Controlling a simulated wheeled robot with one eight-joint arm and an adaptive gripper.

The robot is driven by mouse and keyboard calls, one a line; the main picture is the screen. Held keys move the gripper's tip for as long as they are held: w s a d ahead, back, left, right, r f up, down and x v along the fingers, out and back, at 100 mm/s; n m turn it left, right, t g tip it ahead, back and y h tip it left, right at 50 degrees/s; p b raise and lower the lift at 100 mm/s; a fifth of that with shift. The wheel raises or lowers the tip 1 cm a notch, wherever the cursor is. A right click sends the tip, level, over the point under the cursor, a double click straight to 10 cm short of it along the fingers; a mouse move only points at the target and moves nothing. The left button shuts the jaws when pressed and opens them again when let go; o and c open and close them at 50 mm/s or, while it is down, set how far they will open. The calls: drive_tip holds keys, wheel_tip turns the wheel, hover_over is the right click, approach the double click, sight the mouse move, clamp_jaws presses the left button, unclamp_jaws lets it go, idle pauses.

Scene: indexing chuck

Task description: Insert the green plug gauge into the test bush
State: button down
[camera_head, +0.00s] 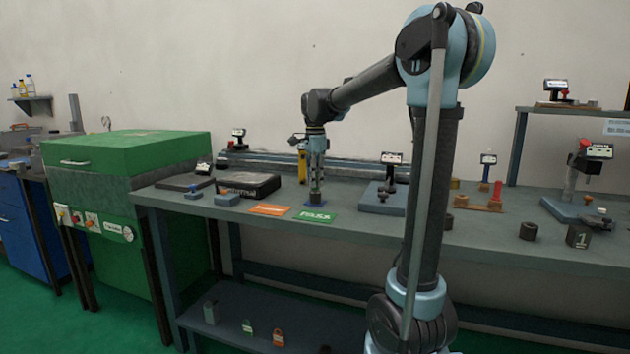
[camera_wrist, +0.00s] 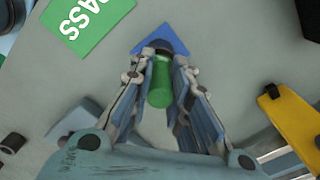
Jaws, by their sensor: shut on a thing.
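My gripper (camera_head: 316,196) points straight down over a blue pad (camera_head: 315,215) beside the green PASS card (camera_head: 315,216). In the wrist view, the gripper (camera_wrist: 162,52) is shut on the green plug gauge (camera_wrist: 159,84), whose green body lies between the fingers. A dark round piece (camera_wrist: 166,46) shows at the fingertips, over the blue pad (camera_wrist: 148,41). I cannot tell whether this piece is the test bush, part of the gauge or finger pads. Whether the gauge is in a bore is hidden.
An orange card (camera_head: 269,210) and a black case (camera_head: 248,185) lie to the left. A gauge stand (camera_head: 385,198) stands to the right, with a dark cylinder (camera_head: 528,230) further along. A yellow item (camera_wrist: 291,125) is near the gripper.

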drive_tip(key=shift+f, duration=0.5)
idle(1.3)
drive_tip(key=shift+r, duration=0.2)
drive_tip(key=shift+r, duration=3.7)
